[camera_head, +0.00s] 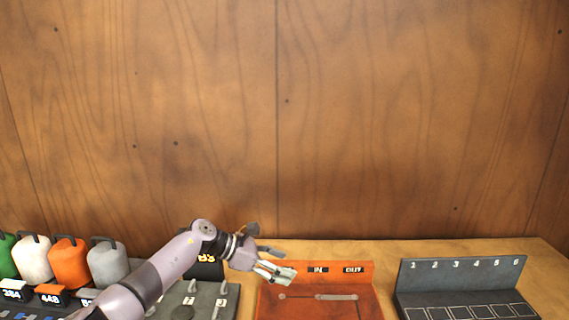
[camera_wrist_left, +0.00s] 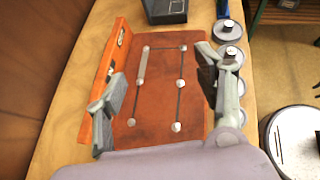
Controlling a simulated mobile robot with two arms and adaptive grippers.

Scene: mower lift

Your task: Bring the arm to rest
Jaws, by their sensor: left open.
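My left arm comes in from the left in the head view. Its gripper (camera_head: 282,263) is open and empty, in front of the upper left part of the orange board (camera_head: 340,271) marked IN and OUT. In the left wrist view, the spread fingers of the left gripper (camera_wrist_left: 162,92) stand to either side of the orange board (camera_wrist_left: 160,100). Nothing is between the fingers. The board carries several silver studs joined by dark lines, and a pale bar lies along one line. My right gripper is not in view.
A dark rack (camera_head: 462,274) numbered 1 to 6 stands at the right. Grey, orange (camera_head: 69,262), white and green canisters stand at the left, with number tags in front. Several round metal pieces (camera_wrist_left: 229,58) line the right table edge in the wrist view. A wooden wall closes the back.

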